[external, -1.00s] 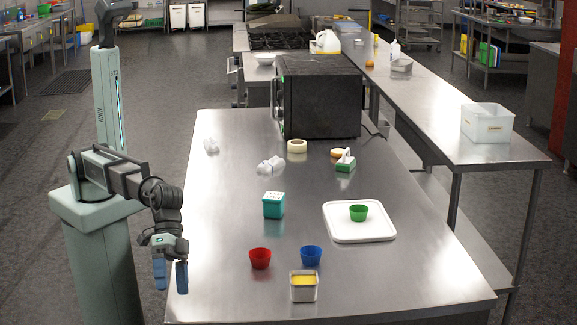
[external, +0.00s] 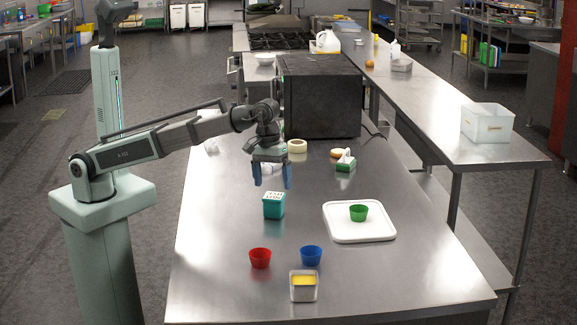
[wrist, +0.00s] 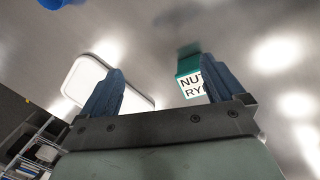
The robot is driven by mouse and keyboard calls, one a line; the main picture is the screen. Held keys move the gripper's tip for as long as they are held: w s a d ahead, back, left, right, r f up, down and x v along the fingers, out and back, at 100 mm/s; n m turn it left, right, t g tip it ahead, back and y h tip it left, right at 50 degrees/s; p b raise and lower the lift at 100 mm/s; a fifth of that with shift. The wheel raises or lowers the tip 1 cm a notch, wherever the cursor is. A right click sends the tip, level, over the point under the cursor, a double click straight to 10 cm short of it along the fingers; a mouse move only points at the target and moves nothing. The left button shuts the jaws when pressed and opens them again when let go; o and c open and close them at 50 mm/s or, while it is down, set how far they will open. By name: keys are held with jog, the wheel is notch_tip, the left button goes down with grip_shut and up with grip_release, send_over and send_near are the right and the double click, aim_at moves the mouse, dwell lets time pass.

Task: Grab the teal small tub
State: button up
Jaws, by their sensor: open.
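The teal small tub (external: 273,206) stands upright on the steel table, with a white top bearing dark marks. My gripper (external: 272,178) is open and empty, above the tub and apparently apart from it, its blue fingers pointing down. In the wrist view the tub (wrist: 188,72) shows beyond the fingers, close to the right one, with black lettering on a white face. The gripper's two fingers (wrist: 163,92) are spread wide with nothing between them.
A red cup (external: 260,258), a blue cup (external: 311,256) and a square container with yellow contents (external: 303,288) stand nearer the front. A white tray (external: 340,234) holds a green cup (external: 358,212). A tape roll (external: 297,146) and a black oven (external: 320,97) are behind.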

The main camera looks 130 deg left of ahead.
aim_at(274, 195)
jog(key=s+a+r+n+g, duration=0.1)
jog(key=s+a+r+n, duration=0.15)
jog(key=s+a, duration=0.4)
jog(key=shift+n, duration=0.35)
jog(key=f, duration=0.8)
jog(key=shift+w+a, duration=0.2)
jog(key=shift+a, duration=0.2)
jog(key=shift+w+d+f, duration=0.1)
jog(key=shift+f, duration=1.55)
jog(key=shift+w+f, duration=0.1)
jog(key=shift+f, duration=1.5)
jog(key=shift+c, duration=0.2)
jog(key=c, duration=1.1)
jog(key=shift+c, duration=0.3)
jog(key=shift+r, duration=0.1)
